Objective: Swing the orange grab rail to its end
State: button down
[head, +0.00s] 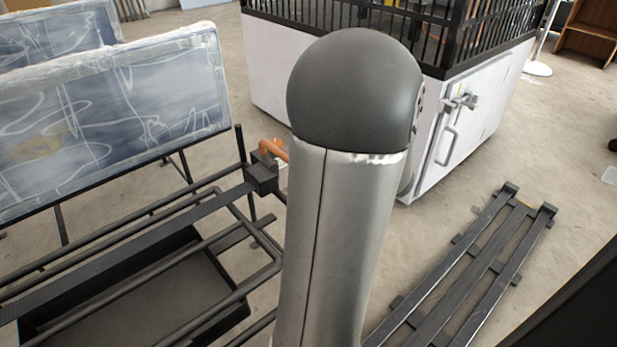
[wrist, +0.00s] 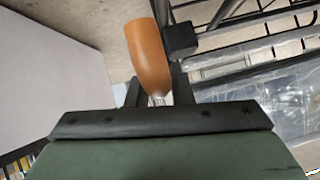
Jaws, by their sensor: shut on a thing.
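The orange grab rail (wrist: 147,55) rises in the wrist view from between the two dark fingers of my gripper (wrist: 158,92). My gripper is shut on it; the exact contact is partly hidden by the gripper's dark front plate. A black block (wrist: 180,39) is close beside the rail on the right. In the head view, only a short curved end of the orange rail (head: 273,149) shows, above a black block (head: 262,176) on a dark frame. The rest of the rail and my gripper are hidden there behind my grey arm.
A black tubular frame (head: 225,285) with a shallow tray fills the lower left. Wrapped glass panels (head: 115,120) stand behind it. A white cabinet (head: 455,145) with a black cage is at the back. A slatted rack (head: 480,270) lies at right; bare floor (head: 560,170) surrounds it.

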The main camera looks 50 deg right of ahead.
jog(key=shift+s+f+t, duration=0.2)
jog(key=shift+f+t, duration=0.1)
jog(key=shift+f, duration=0.55)
jog(key=c, duration=1.3)
grip_release()
jog(key=shift+s+r, duration=0.4)
jog(key=p+v, duration=0.4)
jog(key=v, duration=1.2)
jog(key=shift+s, duration=0.15)
jog(key=shift+a, duration=0.1)
